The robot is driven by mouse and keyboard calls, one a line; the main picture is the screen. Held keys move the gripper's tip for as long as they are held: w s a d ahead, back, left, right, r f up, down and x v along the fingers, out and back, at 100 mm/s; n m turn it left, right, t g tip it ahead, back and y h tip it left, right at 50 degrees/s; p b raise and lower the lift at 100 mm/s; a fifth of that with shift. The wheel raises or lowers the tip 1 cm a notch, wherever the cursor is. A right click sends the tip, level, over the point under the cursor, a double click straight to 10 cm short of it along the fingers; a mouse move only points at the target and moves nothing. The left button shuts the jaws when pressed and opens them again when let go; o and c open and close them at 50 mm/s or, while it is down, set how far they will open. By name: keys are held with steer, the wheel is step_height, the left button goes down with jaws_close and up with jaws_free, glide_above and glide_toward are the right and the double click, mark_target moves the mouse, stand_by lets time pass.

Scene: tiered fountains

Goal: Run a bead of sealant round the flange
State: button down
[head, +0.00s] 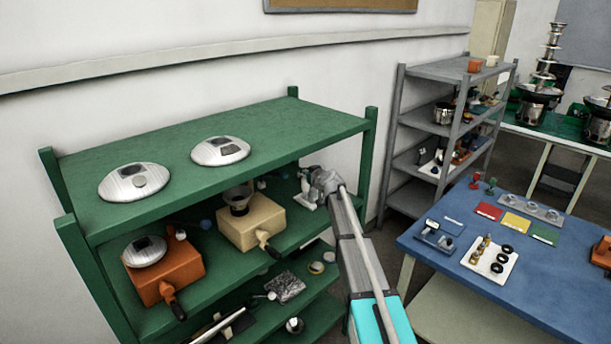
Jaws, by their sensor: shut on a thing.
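My gripper (318,186) is at the right end of the green rack's second shelf, under the top shelf's edge. It is shut on a small white thing (307,202), perhaps a sealant bottle or tube; my gripper and arm hide part of it. I cannot pick out the flange for certain. Two round silver pieces with grey centres, one on the left (134,182) and one on the right (220,151), lie on the top shelf. A dark funnel-like piece (238,197) sits on a cream box (251,222) left of my gripper.
The green rack's (290,118) posts and top shelf surround my gripper closely. An orange box (165,272) with a silver dome stands on the left. A blue table (450,283) with colored mats and small parts is on the right. A grey rack (430,72) stands behind.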

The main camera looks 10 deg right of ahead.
steer(key=shift+s+d, duration=0.2)
steer(key=shift+s, duration=0.1)
steer(key=shift+s+d, duration=0.15)
steer(key=shift+s, duration=0.1)
stand_by(0.4)
steer(key=shift+s+d, duration=0.4)
steer(key=shift+d, duration=0.1)
stand_by(0.5)
steer(key=c, duration=1)
jaws_free()
jaws_close()
steer(key=shift+d, duration=0.3)
